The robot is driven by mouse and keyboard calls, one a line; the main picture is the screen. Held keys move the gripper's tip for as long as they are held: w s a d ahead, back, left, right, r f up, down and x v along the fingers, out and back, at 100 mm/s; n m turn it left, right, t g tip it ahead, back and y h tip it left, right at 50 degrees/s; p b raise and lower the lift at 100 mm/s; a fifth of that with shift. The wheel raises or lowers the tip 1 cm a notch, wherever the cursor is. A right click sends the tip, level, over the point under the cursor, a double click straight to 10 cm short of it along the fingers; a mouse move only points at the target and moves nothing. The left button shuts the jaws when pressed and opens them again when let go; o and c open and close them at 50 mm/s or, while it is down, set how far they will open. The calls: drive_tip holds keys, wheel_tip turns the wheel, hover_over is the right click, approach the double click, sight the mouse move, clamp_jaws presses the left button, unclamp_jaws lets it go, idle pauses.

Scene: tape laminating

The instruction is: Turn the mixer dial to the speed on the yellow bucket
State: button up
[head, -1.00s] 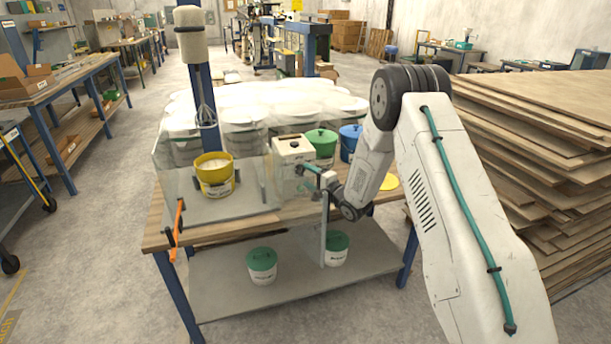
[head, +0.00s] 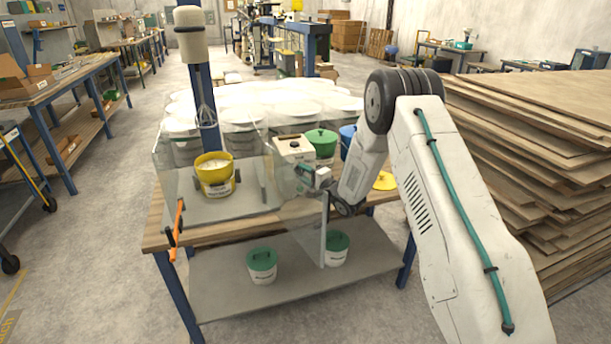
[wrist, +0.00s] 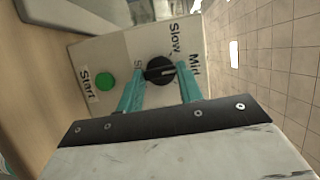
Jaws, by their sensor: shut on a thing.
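The control box (head: 294,148) stands on the bench, right of the yellow bucket (head: 214,182). In the wrist view its pale face (wrist: 118,55) carries a green Start button (wrist: 105,82), the words Slow and Mid, and a partly covered label beginning "St". My gripper (wrist: 160,84) has its teal fingers closed on either side of the black dial (wrist: 160,69). I cannot tell for sure which word the dial's light line points to. In the head view my gripper (head: 316,178) is at the box's front. The yellow bucket sits under the mixer head (head: 191,40); its label is too small to read.
Clear guard panels (head: 230,190) stand around the yellow bucket, with an orange handle (head: 177,225) at the left. Green (head: 321,142) and blue (head: 347,138) buckets stand behind my arm. A yellow lid (head: 385,181) lies to the right. Stacked boards (head: 530,160) stand further right.

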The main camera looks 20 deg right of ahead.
drive_tip(key=n, duration=0.1)
drive_tip(key=n+g+h, duration=0.1)
drive_tip(key=n, duration=0.2)
drive_tip(key=shift+r+g, duration=0.25)
drive_tip(key=shift+g, duration=0.05)
drive_tip(key=n+h, duration=0.2)
drive_tip(key=n, duration=0.1)
drive_tip(key=shift+a+n+g, duration=0.15)
drive_tip(key=shift+n+g, duration=0.15)
drive_tip(key=shift+g, duration=0.1)
idle(0.4)
drive_tip(key=o, duration=1)
drive_tip(key=shift+r, duration=0.1)
drive_tip(key=shift+v, duration=3.95)
